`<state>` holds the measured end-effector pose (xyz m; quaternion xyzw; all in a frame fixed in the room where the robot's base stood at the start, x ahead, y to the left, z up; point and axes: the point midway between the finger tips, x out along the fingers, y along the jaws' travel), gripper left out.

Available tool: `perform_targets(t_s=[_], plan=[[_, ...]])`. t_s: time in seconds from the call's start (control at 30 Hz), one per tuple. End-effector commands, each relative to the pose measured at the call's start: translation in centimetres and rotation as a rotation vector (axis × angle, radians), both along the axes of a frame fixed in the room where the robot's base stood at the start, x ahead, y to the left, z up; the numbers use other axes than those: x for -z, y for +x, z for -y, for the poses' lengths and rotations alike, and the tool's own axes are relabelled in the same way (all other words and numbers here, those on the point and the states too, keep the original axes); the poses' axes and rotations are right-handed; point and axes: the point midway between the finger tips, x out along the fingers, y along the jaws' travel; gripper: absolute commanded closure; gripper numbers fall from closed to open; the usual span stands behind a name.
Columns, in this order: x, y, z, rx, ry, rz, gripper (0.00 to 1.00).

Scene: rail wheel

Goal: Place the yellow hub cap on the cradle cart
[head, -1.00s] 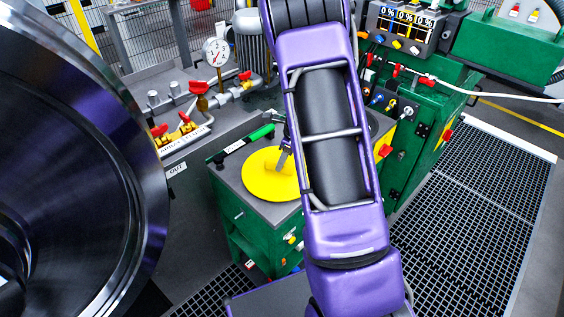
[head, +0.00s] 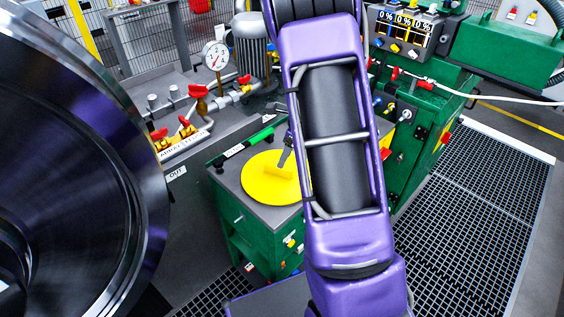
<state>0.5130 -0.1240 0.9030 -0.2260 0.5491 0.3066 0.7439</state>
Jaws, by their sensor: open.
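The round yellow hub cap (head: 262,178) lies flat on the grey top of the green cart (head: 236,218), which I take to be the cradle cart. A small raised grip shows on the cap near its right side. My gripper (head: 287,150) is open, just above the cap's raised grip. Only a small part of it shows, because my purple arm hides the rest. Whether a finger touches the cap I cannot tell. My arm also hides the right part of the cart top.
A green-handled tool (head: 257,137) lies at the cart top's back edge. A large dark steel wheel (head: 75,170) fills the left. A pressure gauge (head: 215,56) and red-handled valves stand behind. A green control cabinet (head: 425,130) is at right, with grating floor (head: 480,210) before it.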

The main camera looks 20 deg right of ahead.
Motion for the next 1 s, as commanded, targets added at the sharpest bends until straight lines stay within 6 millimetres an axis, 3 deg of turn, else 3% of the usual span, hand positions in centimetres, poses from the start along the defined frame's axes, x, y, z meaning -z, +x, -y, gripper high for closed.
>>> perform_targets(t_s=[0.03, 0.2, 0.4, 1.0], plan=[[-1.4, -0.2, 0.2, 0.001, 0.000, 0.004, 0.51], [-4.6, -0.9, 0.9, 0.000, 0.000, 0.003, 0.51], [-6.6, -1.4, 1.4, 0.000, 0.001, 0.001, 0.51], [-6.9, -1.6, 1.4, -0.006, 0.000, -0.002, 0.51]])
